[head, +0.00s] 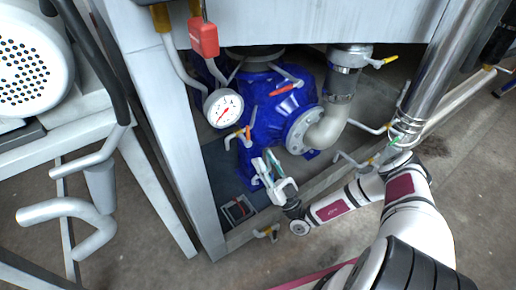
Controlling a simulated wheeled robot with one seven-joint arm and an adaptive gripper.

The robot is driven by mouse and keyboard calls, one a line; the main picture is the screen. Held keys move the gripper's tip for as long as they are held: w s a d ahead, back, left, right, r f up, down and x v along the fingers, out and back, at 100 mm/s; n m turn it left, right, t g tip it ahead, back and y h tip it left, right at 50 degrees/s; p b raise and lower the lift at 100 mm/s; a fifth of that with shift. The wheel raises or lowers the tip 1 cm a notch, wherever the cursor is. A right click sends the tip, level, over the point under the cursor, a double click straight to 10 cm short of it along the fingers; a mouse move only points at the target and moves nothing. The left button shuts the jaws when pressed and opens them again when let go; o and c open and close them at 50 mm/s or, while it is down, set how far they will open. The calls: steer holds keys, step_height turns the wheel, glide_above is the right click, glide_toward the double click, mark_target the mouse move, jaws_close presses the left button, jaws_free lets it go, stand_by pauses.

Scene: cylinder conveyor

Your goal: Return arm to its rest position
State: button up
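My white and maroon arm (402,187) reaches in from the lower right and bends left at its elbow. My gripper (263,158) is at its far end, pointing up and away, in front of the blue pump (262,110). Pale fingers and a teal strip show at the gripper, but they are too small to tell whether it is open, shut or holding something. I cannot tell whether the fingers touch the pump.
A grey metal frame (165,120) stands left of the pump. A steel pipe (440,65) rises beside my arm. Bare floor (460,165) shows at right.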

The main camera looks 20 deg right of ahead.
steer(key=shift+s+d+f, duration=0.25)
steer(key=shift+s+f, duration=0.2)
steer(key=shift+f, duration=0.05)
